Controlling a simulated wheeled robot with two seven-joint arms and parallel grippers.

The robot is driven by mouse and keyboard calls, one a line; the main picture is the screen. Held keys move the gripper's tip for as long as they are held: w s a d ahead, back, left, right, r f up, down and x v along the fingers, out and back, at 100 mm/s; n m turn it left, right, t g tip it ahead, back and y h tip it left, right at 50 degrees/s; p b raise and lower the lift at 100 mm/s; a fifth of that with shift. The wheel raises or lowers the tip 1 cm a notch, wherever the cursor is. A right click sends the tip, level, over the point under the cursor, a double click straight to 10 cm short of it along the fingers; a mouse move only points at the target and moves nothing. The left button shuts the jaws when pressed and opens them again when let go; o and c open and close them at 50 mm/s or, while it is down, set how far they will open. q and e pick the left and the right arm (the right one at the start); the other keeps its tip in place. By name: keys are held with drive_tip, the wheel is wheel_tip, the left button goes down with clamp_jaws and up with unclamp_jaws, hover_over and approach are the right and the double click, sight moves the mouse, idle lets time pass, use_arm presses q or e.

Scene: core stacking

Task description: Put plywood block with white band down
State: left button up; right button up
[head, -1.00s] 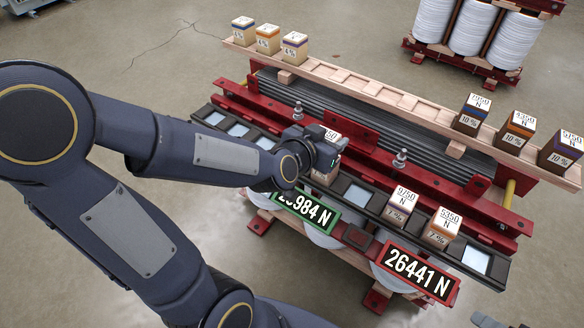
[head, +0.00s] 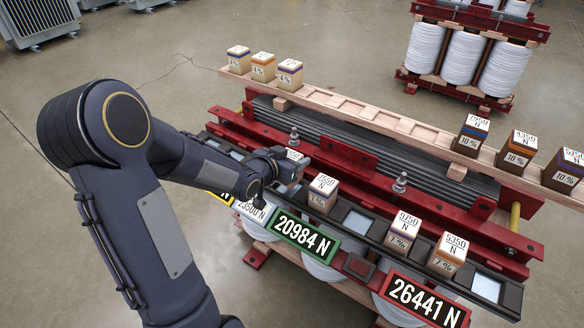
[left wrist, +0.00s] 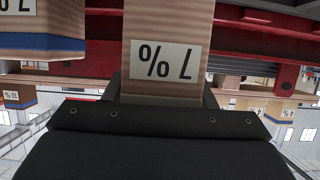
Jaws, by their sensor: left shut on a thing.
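My left gripper (head: 287,168) is shut on a plywood block (head: 296,155). In the head view only the white top of this block shows behind the gripper. In the left wrist view the held block (left wrist: 165,40) fills the middle, with a white 7 % label upside down. Its band is not visible, and I cannot tell whether its base touches the slotted tray (head: 380,245). Just to the right of the gripper, another 7 % block (head: 322,192) stands upright in the tray. My right gripper is not in view.
Two more 7 % blocks (head: 403,230) (head: 448,255) stand to the right in the tray, with an empty slot (head: 358,222) before them. The rear wooden rack (head: 380,115) holds 4 % blocks (head: 263,67) and 10 % blocks (head: 518,151). Number signs (head: 306,236) hang in front.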

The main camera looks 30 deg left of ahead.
use_arm(q)
wheel_tip(320, 180, down, 3)
drive_tip(key=shift+a+f+b, duration=0.1)
drive_tip(key=shift+f+b, duration=0.05)
drive_tip(key=shift+b, duration=0.25)
drive_tip(key=shift+f, duration=0.2)
drive_tip(key=o, duration=1.1)
drive_tip(key=shift+r, duration=0.15)
